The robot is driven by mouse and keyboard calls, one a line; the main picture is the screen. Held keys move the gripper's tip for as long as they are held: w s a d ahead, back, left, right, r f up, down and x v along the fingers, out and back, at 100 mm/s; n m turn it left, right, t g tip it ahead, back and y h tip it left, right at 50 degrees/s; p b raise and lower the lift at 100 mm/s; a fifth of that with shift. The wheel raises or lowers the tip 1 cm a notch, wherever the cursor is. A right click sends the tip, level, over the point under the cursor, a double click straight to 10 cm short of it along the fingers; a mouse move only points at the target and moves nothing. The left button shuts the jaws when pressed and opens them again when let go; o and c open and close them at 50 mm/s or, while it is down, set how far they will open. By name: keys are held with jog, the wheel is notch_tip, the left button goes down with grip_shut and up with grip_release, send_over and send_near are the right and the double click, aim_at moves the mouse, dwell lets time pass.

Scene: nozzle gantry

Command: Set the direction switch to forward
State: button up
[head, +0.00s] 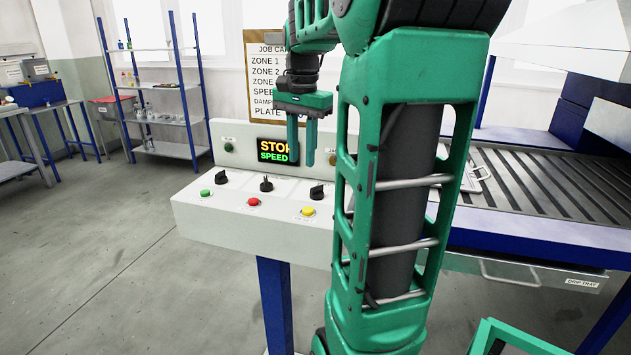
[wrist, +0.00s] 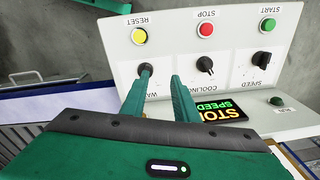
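The white control console (head: 185,208) stands left of my arm and carries three black knobs. In the wrist view, upside down, they are the SPEED knob (wrist: 263,56), the COOLING knob (wrist: 205,65) and a third knob whose label starts "WA", partly behind a finger. No label naming a direction switch is readable in either view. My gripper (head: 301,158) points down above the console, in front of its back panel. Its two fingers are apart with nothing between them; they also show in the wrist view (wrist: 161,78).
Green, red and yellow buttons (head: 308,211) line the console's front. A lit display (head: 272,150) reads "STOP" and "SPEED", partly covered by a finger. A job card (head: 264,70) hangs behind. Floor at left is clear.

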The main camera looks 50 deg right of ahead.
aim_at(321, 185)
jog(key=s+d+r+m, duration=0.2)
jog(key=s+d+m, duration=0.1)
jog(key=d, duration=0.2)
jog(key=shift+g, duration=0.3)
jog(key=f, duration=1)
jog(key=shift+w+a, duration=0.25)
jog(key=shift+a, duration=0.05)
